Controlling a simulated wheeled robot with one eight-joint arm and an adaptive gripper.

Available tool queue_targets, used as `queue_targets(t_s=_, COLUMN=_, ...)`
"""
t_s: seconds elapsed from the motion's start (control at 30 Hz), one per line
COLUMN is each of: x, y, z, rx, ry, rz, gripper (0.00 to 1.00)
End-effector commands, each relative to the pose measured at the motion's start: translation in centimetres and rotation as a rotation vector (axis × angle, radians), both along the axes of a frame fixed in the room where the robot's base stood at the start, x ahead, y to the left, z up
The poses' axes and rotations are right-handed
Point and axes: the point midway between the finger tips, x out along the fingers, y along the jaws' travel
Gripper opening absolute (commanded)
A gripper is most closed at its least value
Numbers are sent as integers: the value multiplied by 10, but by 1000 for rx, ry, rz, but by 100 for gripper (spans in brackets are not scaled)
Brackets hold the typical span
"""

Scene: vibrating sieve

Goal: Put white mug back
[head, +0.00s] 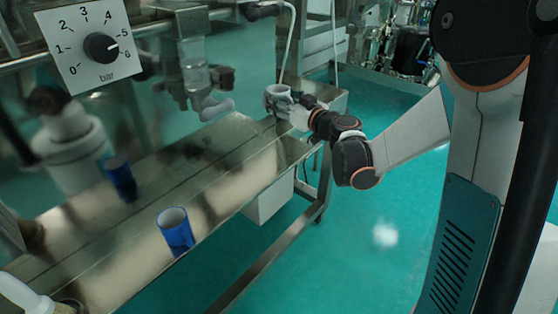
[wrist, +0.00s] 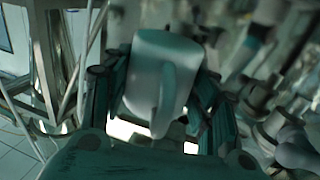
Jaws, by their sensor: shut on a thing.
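The white mug (head: 277,92) is held at the end of my arm, over the far right end of the steel bench. In the wrist view the white mug (wrist: 165,72) sits between my two fingers, with its handle towards the camera. My gripper (head: 283,101) is shut on the mug; its fingers (wrist: 160,95) lie on both sides of the mug body. Whether the mug's base touches the bench is hidden by the gripper in the head view.
A steel bench (head: 240,181) runs from lower left to the far right. A blue cup (head: 175,231) stands on its front part. A dial panel (head: 92,44) and a clear vessel with a grey outlet (head: 205,95) hang above the bench. Green floor lies open in front.

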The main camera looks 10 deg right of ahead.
Motion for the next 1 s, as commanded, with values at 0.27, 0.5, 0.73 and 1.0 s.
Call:
queue_targets(t_s=0.27, x=-27, y=-5, z=41, rx=8, ry=-27, rz=208, gripper=26)
queue_targets(t_s=0.5, x=-32, y=-4, z=19, rx=9, ry=-34, rz=242, gripper=26)
queue_targets(t_s=0.73, x=-32, y=-4, z=-39, rx=9, ry=-34, rz=240, gripper=26)
queue_targets(t_s=1.0, x=-32, y=-4, z=-96, rx=9, ry=-34, rz=240, gripper=26)
